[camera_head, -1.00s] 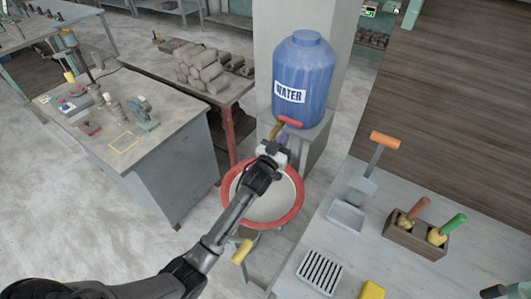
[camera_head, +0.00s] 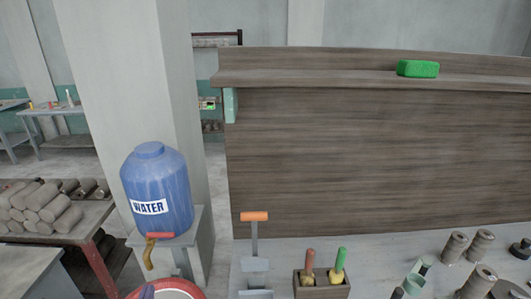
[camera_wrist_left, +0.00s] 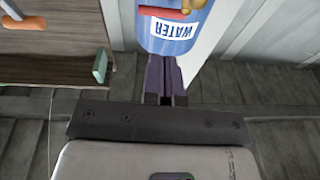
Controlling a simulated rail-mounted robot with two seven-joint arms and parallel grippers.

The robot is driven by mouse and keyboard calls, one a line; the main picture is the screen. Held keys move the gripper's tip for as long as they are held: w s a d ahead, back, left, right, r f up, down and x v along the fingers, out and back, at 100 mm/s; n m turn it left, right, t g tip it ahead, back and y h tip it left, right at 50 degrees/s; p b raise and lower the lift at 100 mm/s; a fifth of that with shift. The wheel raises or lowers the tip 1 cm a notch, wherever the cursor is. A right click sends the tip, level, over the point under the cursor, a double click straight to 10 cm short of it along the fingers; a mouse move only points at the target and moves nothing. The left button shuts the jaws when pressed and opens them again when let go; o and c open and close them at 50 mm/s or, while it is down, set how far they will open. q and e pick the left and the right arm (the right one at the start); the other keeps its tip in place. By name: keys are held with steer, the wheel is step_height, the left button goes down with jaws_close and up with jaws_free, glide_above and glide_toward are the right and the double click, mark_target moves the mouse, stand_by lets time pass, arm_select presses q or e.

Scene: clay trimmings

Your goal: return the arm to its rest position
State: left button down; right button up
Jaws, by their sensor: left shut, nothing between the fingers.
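My left gripper (camera_wrist_left: 166,78) shows in the left wrist view with its dark purple fingers together and nothing between them. The rest of the left arm is out of the frame. The left wrist view shows the blue water barrel (camera_wrist_left: 170,36) upside down beyond the fingertips, apart from them as far as I can tell. My right gripper is not in view.
The blue barrel (camera_head: 158,190) stands on a grey stand by a pillar. Clay rolls (camera_head: 40,205) lie on a table at left. The right worktable holds an orange-handled tool (camera_head: 254,235), a tool box (camera_head: 322,289) and clay cylinders (camera_head: 455,246). A green block (camera_head: 417,68) sits on the wooden ledge.

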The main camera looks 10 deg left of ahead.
arm_select(q)
step_height(320, 180, down, 5)
steer(key=s+g, duration=0.2)
steer(key=g, duration=0.5)
steer(key=s+d+f+m+g+h, duration=0.25)
steer(key=s+d, duration=0.35)
steer(key=s, duration=0.3)
steer(key=s+d+f+m+g+h, duration=0.1)
steer(key=s+d+g, duration=0.3)
steer(key=s, duration=0.5)
steer(key=s+d+f+g, duration=0.1)
steer(key=s+d+f, duration=0.15)
steer(key=s, duration=0.35)
steer(key=s+d+f+g, duration=0.1)
steer(key=s+f, duration=0.3)
steer(key=s, duration=0.2)
step_height(320, 180, up, 27)
steer(key=p, duration=2.7)
steer(key=shift+s+d+r+h+p, duration=0.15)
steer(key=shift+s+d+h+p, duration=0.05)
steer(key=shift+s+h+p, duration=0.2)
steer(key=shift+w, duration=0.1)
